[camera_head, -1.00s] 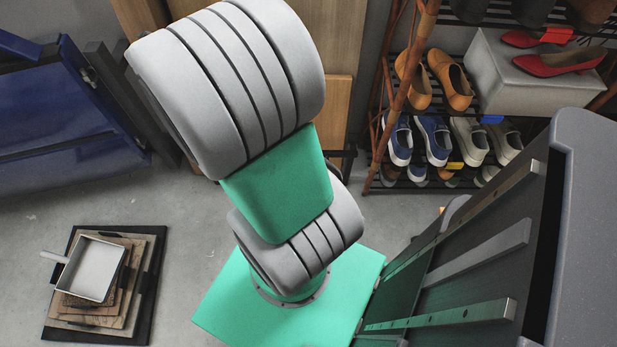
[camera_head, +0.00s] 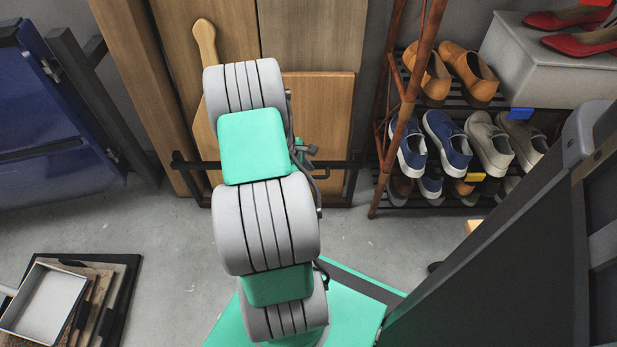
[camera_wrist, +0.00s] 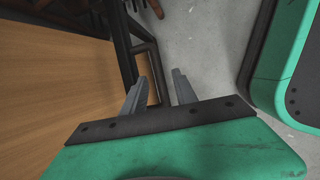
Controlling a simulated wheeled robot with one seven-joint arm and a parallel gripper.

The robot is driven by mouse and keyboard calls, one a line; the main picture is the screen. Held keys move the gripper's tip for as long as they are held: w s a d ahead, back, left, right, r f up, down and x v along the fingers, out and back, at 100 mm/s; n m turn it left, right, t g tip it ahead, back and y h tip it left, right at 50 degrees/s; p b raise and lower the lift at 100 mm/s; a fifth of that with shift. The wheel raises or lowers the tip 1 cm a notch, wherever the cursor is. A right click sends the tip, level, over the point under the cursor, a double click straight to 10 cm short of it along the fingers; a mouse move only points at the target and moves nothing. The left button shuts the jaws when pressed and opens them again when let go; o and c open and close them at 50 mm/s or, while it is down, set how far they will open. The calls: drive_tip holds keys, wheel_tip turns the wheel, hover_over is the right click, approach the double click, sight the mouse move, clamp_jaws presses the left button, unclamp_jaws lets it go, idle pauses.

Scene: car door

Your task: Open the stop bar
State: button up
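A low black metal bar frame, which I take to be the stop bar (camera_head: 338,164), runs across the foot of the wooden boards in the head view. My arm covers its middle. In the wrist view the dark frame (camera_wrist: 128,52) runs down beside the wooden panel, and its near end shows between my fingers. My gripper (camera_wrist: 160,80) has its two grey fingers apart with nothing clearly held. I cannot tell whether they touch the bar. In the head view my gripper is mostly hidden behind my arm.
Wooden boards (camera_head: 320,110) lean on the wall behind the bar. A shoe rack (camera_head: 404,105) stands right of it. A blue car door (camera_head: 60,130) is at the left. A tray (camera_head: 45,303) lies on stacked mats at lower left. Bare floor lies between.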

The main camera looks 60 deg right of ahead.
drive_tip(key=shift+f, duration=0.1)
clamp_jaws()
idle(0.3)
idle(1.1)
